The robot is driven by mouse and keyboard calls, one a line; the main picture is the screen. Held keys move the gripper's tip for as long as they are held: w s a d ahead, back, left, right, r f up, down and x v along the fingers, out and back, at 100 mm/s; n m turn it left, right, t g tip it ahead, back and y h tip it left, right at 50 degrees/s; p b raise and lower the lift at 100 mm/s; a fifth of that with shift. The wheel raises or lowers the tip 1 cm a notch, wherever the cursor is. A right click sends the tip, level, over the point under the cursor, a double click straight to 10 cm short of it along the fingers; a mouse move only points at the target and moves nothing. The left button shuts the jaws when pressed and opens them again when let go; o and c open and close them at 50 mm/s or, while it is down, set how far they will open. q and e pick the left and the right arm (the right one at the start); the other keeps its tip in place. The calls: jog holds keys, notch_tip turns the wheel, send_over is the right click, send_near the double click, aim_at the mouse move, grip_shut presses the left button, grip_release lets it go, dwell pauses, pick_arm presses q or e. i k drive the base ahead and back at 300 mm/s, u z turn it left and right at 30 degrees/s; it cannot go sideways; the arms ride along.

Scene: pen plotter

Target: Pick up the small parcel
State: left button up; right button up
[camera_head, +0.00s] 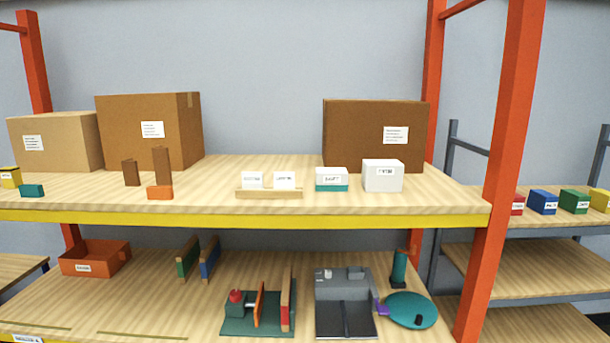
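On the upper wooden shelf stand three brown cardboard boxes: a light tan one (57,143) at the far left, a larger brown one (150,135) beside it, and another brown one (372,137) at the right. Each has a white label. In front of the right one sits a small white labelled box (383,177). To its left is a smaller white box with a teal base (332,180). No label is clearly legible, so I cannot tell which of these is the small parcel. Neither of my grippers is in view.
A wooden holder with white cards (268,194) and brown upright blocks (162,168) stand near the yellow front edge (240,217). Orange posts (505,150) flank the shelf. Below are an orange bin (95,258), a grey tray (345,310) and a teal disc (410,310).

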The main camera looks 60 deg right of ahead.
aim_at(327, 179)
jog(key=z, duration=0.25)
jog(key=i, duration=1.55)
jog(key=z, duration=1.3)
jog(key=i, duration=0.95)
jog(key=z, duration=1)
